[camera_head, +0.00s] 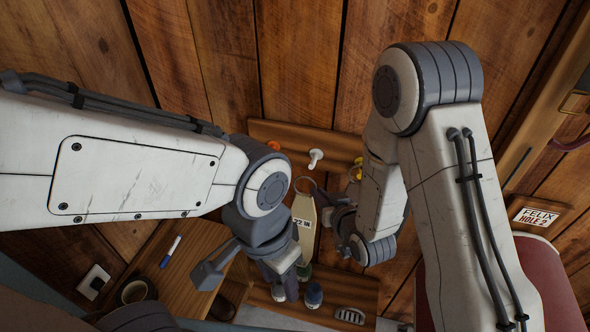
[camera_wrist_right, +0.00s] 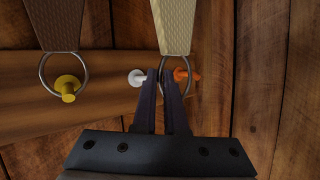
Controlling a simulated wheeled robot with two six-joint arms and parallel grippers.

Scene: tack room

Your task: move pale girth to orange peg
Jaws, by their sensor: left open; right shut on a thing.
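The pale girth (camera_head: 304,217) hangs with a printed tag on it and a metal ring (camera_head: 306,187) at its top. My right gripper (camera_head: 325,197) is shut on this girth's ring; the right wrist view shows the pale strap (camera_wrist_right: 173,25) and the fingers (camera_wrist_right: 166,78) at the ring's left side. The orange peg (camera_wrist_right: 184,75) shows through the ring there, but in the head view the orange peg (camera_head: 273,145) is up and left of the ring, so the ring looks clear of it. The left gripper (camera_head: 290,282) is open, low down, without the girth.
A white peg (camera_head: 316,157) and a yellow peg (camera_wrist_right: 68,88) share the wooden board (camera_wrist_right: 30,100). A brown girth (camera_wrist_right: 57,20) hangs by its ring on the yellow peg. A marker (camera_head: 171,250) lies on the wooden surface at left. A name sign (camera_head: 536,216) is at right.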

